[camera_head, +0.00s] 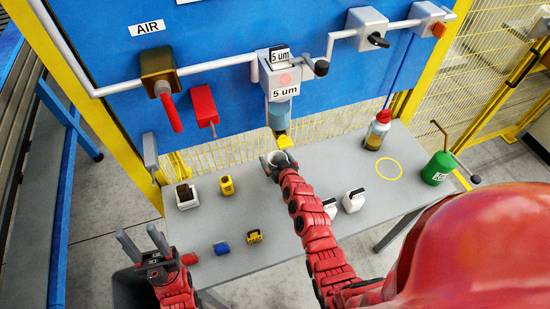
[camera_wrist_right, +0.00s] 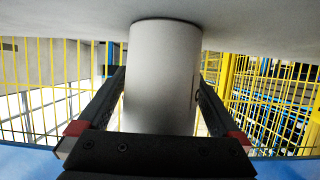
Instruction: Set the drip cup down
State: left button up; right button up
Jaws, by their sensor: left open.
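The drip cup is a plain white cylinder (camera_wrist_right: 163,75) between the fingers of my right gripper (camera_wrist_right: 160,110) in the right wrist view. Both fingers lie against its sides, so the gripper looks shut on it. Its far end meets or nearly meets the grey surface at the top of that view; I cannot tell whether it touches. In the head view my right gripper (camera_head: 279,164) is at the back edge of the grey table (camera_head: 320,170), below the filter unit (camera_head: 282,85). My left gripper (camera_head: 158,243) is open and empty at the table's front left.
A small tray (camera_head: 187,196), a yellow item (camera_head: 227,185), a blue block (camera_head: 221,248) and a yellow-black item (camera_head: 254,237) stand left. White containers (camera_head: 353,200), a red-capped bottle (camera_head: 378,130), a yellow ring (camera_head: 388,168) and a green can (camera_head: 438,168) are right.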

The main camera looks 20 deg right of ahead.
jog(key=shift+s+r, duration=0.1)
jog(key=shift+r, duration=0.1)
jog(key=b+v, duration=0.3)
jog(key=v, duration=0.7)
jog(key=shift+s+r+b, duration=0.1)
jog(key=shift+s+b, duration=0.2)
jog(key=shift+b, duration=0.1)
jog(key=shift+s+r, duration=0.3)
jog(key=shift+s, duration=0.2)
